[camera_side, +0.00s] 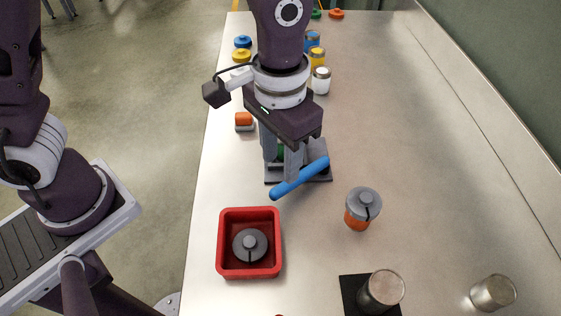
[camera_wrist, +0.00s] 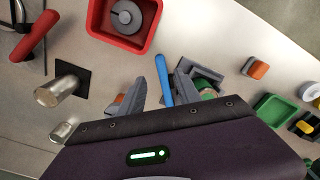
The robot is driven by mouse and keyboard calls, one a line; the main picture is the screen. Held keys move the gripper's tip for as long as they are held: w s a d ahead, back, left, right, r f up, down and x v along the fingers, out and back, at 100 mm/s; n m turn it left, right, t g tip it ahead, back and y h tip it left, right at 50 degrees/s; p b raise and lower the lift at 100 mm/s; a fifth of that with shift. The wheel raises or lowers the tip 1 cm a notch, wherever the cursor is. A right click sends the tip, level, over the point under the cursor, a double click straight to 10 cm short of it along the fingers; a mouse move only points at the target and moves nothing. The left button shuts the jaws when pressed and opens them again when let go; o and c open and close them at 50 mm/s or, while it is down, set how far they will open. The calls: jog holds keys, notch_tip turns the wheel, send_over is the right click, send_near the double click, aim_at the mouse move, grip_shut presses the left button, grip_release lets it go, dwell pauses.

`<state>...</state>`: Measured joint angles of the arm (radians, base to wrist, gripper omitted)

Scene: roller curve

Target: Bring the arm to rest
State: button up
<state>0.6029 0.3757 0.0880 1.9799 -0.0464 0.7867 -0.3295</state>
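My gripper (camera_side: 287,175) points down over the middle of the table in the side view. In the wrist view its two grey fingers (camera_wrist: 158,92) stand well apart, so it is open. A blue bar-like handle (camera_side: 300,179) slants up to the right in front of the fingers. In the wrist view the handle (camera_wrist: 162,75) shows in the gap between them, with space on the left side. A grey fixture (camera_side: 318,160) on a dark base stands right behind, holding something green (camera_wrist: 207,94). The fingers partly hide it. I cannot tell whether the handle touches a finger.
A red tray (camera_side: 222,243) holds a grey lidded piece (camera_side: 250,245). An orange jar (camera_side: 357,221) with a grey lid stands to the right. A metal cylinder (camera_side: 381,291) is on a black mat; another (camera_side: 493,293) is nearby. Several jars stand behind.

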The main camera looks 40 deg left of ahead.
dwell(0.4)
jog(key=s+a+r+t+h, duration=0.1)
jog(key=s+a+r+t, duration=0.15)
jog(key=a+r, duration=0.65)
jog(key=s+a+r+n+t+y, duration=0.1)
jog(key=s+a+r+t, duration=0.2)
jog(key=s+a, duration=0.5)
jog(key=shift+s+r+n, duration=0.25)
jog(key=shift+s+n, duration=0.15)
jog(key=shift+s, duration=0.6)
